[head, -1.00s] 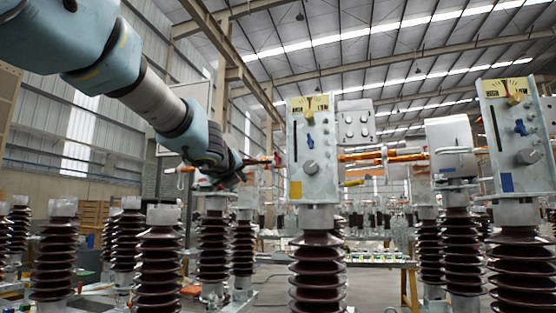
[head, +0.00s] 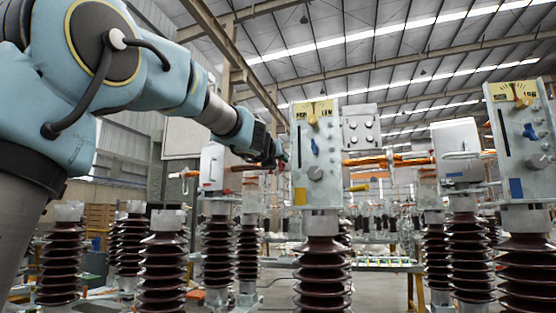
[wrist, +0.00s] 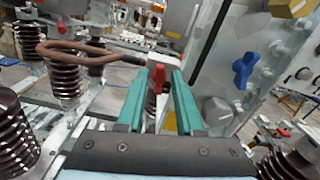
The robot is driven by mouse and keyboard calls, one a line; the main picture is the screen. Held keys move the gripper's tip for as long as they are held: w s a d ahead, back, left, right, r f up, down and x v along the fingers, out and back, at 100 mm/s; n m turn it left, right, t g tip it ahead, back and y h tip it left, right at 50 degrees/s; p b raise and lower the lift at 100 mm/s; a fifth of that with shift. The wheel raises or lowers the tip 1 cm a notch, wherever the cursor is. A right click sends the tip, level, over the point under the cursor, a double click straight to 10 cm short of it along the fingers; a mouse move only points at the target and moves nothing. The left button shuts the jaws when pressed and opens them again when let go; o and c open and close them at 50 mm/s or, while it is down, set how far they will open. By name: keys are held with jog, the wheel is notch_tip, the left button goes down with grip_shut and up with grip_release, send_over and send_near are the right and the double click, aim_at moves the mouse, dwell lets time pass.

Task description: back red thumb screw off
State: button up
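A red thumb screw (wrist: 158,76) shows in the wrist view between the tips of my gripper's two teal fingers (wrist: 158,80). The fingers stand apart with visible gaps on both sides of the screw; whether either touches it I cannot tell. A second small red part (wrist: 173,30) shows farther off. In the head view my gripper (head: 283,156) is at the left edge of the middle control box (head: 318,180), and its fingertips are hard to make out. The box's face carries a yellow knob, a blue handle (wrist: 243,68) and a grey knob (wrist: 217,112).
A copper loop (wrist: 75,50) lies left of my fingers. Ribbed brown insulators (head: 320,265) stand around. Another control box (head: 522,140) is at the right, and a white box (head: 212,168) is left of my gripper. Orange bars (head: 385,160) run behind.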

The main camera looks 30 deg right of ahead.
jog(key=shift+w+d, duration=0.15)
jog(key=shift+w, duration=0.05)
grip_shut()
dwell(0.4)
